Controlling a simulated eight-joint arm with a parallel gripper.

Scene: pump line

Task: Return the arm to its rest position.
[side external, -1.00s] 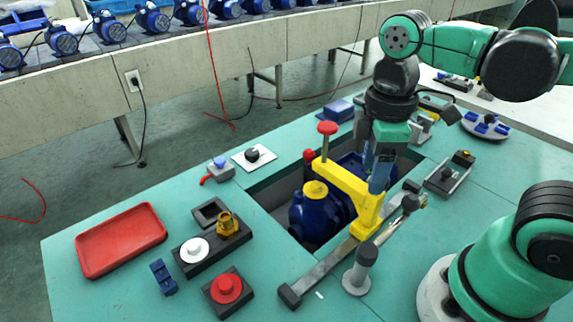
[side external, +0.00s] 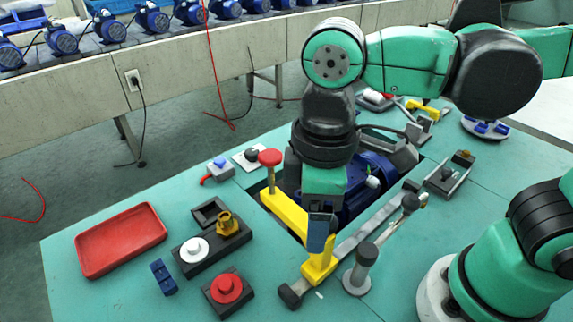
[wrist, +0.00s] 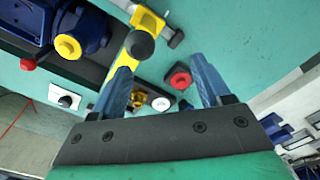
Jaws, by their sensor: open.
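My gripper (side external: 320,250) hangs low over the front end of the pit, its blue fingers in front of the yellow clamp (side external: 286,212) in the side view. In the wrist view, my gripper (wrist: 160,85) has its two blue fingers wide apart, with nothing held between them. The clamp has a red knob (side external: 270,157) and stands by the grey rail (side external: 362,236). Part of the yellow clamp (wrist: 122,62) also shows in the wrist view, beside the left finger. I cannot tell whether a finger touches it.
The blue pump (side external: 368,180) sits in the pit, partly behind my arm. A grey post (side external: 361,272) stands close right of the clamp.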

